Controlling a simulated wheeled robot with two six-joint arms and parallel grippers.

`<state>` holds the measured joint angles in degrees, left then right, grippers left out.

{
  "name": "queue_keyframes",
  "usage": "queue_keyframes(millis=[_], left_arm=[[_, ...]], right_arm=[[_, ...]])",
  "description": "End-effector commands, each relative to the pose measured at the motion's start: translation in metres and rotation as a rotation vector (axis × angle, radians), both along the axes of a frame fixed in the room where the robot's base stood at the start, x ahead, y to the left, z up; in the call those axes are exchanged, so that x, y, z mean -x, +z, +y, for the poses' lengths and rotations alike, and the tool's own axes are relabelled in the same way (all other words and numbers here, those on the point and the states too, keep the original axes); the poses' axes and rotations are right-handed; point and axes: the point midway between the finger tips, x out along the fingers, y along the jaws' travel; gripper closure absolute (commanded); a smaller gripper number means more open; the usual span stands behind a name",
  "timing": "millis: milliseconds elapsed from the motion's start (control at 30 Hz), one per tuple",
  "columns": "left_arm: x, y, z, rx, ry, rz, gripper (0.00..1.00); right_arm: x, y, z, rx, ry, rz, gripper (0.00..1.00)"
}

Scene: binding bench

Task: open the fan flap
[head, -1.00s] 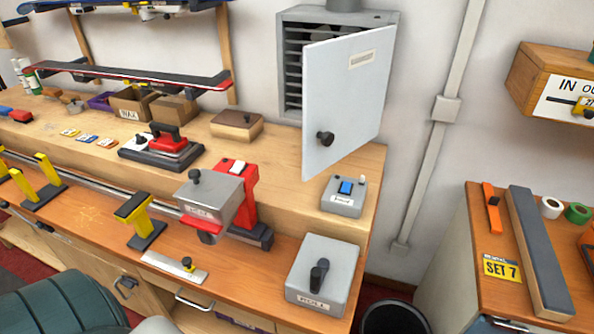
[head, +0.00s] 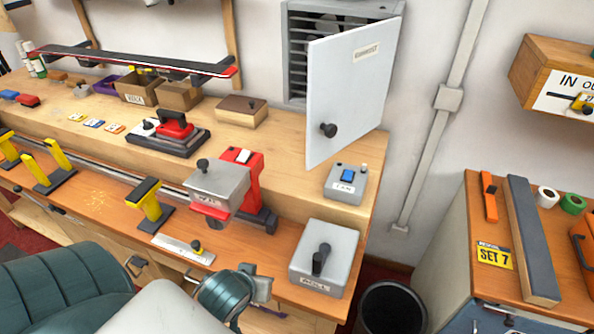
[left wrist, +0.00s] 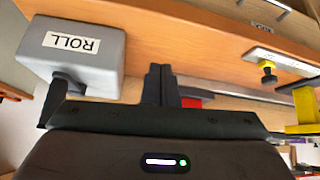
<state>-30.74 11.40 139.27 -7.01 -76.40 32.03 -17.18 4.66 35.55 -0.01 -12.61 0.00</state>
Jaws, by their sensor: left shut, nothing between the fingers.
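The fan flap (head: 352,95) is a pale grey door with a dark round knob (head: 328,130) near its lower left corner. It stands ajar in front of the grey louvred vent box (head: 297,60) on the wall, with louvres showing at its left. My left gripper (head: 258,284) is low at the bench's front edge, well below and left of the flap, partly hidden by its own arm. In the left wrist view its dark fingers (left wrist: 160,78) are together and empty. My right gripper is not seen.
A grey box marked ROLL (head: 325,258) stands right of my left gripper. A grey and red machine (head: 219,190) stands behind it. A small box with a blue switch (head: 346,180) sits below the flap. A bin (head: 392,308) is at lower right.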

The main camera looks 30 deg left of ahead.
Motion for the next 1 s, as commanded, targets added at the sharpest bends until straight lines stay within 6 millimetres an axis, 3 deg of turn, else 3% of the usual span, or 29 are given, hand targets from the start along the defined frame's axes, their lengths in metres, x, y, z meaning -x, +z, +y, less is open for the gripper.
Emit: queue_keyframes(millis=[300, 600, 800, 1000], left_arm=[[-0.063, 0.069, 0.030, 0.280, 0.387, -0.512, 1.00], [-0.111, 0.138, 0.036, 0.766, 0.531, -0.923, 1.00], [-0.125, 0.169, 0.029, 1.051, 0.528, -1.029, 1.00], [-0.131, 0.181, 0.026, 1.158, 0.522, -1.050, 1.00]], right_arm=[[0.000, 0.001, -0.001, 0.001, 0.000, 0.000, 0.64], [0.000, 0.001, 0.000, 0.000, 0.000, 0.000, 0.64], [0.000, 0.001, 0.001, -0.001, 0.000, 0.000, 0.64], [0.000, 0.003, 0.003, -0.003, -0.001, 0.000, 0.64]])
